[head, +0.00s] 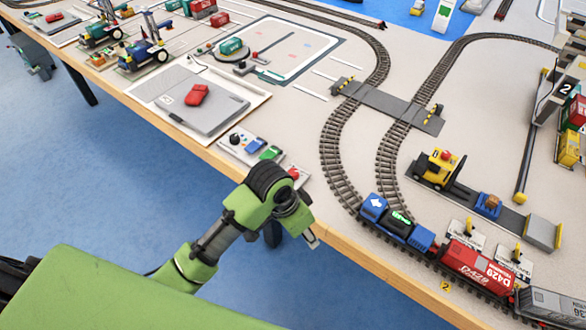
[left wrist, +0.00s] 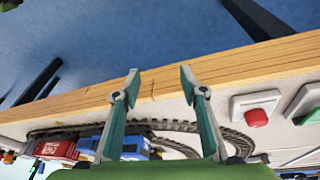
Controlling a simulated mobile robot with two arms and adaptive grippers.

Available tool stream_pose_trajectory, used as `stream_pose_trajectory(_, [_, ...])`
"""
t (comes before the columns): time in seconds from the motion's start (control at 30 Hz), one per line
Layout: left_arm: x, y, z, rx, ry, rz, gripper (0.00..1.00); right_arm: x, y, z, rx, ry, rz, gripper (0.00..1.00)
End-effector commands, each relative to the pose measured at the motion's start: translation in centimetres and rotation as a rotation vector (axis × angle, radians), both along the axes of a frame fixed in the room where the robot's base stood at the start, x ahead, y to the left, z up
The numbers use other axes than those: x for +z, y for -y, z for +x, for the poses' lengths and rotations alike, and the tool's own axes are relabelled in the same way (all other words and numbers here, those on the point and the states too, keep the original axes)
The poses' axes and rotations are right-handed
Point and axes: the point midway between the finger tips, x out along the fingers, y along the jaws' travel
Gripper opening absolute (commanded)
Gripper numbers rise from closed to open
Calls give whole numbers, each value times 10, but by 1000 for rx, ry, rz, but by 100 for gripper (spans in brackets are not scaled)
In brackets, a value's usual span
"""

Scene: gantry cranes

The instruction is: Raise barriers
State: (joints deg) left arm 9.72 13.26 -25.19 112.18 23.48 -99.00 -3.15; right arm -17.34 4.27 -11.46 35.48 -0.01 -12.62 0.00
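Two small yellow-and-black barriers, one on the left (head: 345,84) and one on the right (head: 432,113), stand at the grey level crossing (head: 385,101) over the tracks; their exact tilt is too small to tell. A box with a red button (head: 294,172) and one with a green button (head: 269,153) sit by the table edge; the red button (left wrist: 257,117) and green button (left wrist: 309,103) also show in the left wrist view. My left gripper (head: 313,240) is at the table's front edge, below the red button. In its wrist view the gripper (left wrist: 160,76) is open and empty. My right gripper is out of view.
A train with a blue engine (head: 398,224) and red wagon (head: 476,267) stands on the track near the front edge. A joystick panel (head: 243,146) and a grey pad with a red car (head: 197,95) lie left of the buttons. A yellow vehicle (head: 440,165) stands right of the tracks.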

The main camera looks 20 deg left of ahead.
Motion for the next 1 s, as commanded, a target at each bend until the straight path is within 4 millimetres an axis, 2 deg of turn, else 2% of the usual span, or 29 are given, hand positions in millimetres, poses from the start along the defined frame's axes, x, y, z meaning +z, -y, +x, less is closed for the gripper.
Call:
stream_pose_trajectory(0.27, [29,0,51,-109,-20,66,39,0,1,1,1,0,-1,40])
stream_pose_trajectory(0.37, [51,-10,79,-152,-39,118,39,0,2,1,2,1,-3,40])
stream_pose_trajectory(0.5, [92,-31,116,-186,-72,195,39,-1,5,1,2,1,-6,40])
stream_pose_trajectory(0.6, [121,-47,136,-189,-93,238,39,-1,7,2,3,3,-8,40])
stream_pose_trajectory(0.7, [144,-60,148,-182,-108,265,39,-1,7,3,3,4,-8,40])
stream_pose_trajectory(0.8, [158,-68,154,-178,-118,279,39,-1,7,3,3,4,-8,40])
stream_pose_trajectory(0.9, [161,-71,156,-176,-123,285,39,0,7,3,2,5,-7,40])
stream_pose_trajectory(1.0, [153,-71,156,-176,-125,284,39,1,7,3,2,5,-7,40])
